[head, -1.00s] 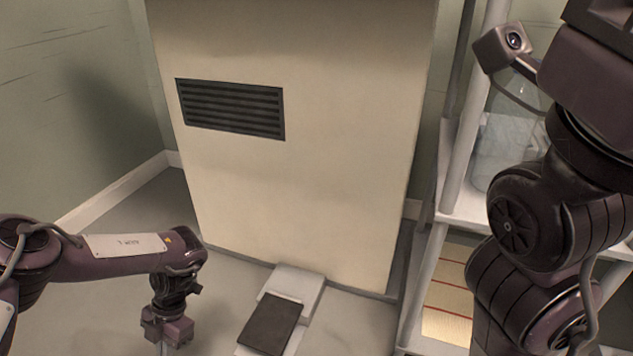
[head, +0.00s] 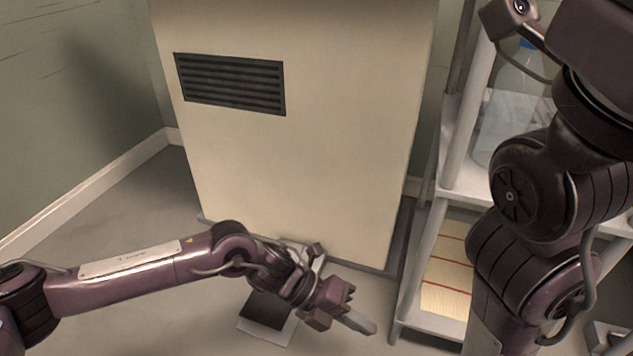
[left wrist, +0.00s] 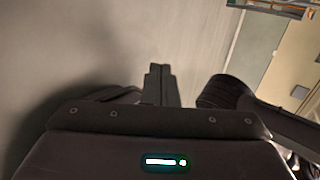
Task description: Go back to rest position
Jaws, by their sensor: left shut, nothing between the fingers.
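My left arm reaches in from the left in the head view, low over the floor. My left gripper (head: 358,322) points to the lower right, its fingers shut together with nothing between them. It also shows in the left wrist view (left wrist: 158,84), with fingers closed and bare floor beyond. My right arm is raised along the right side of the head view. Its gripper fingers are out of the picture.
A large cream cabinet (head: 300,165) with a dark vent (head: 230,84) stands ahead. A foot pedal with a dark plate (head: 265,311) lies at its base, partly hidden by my left arm. A white shelf rack (head: 430,270) stands at the right. Floor at the left is clear.

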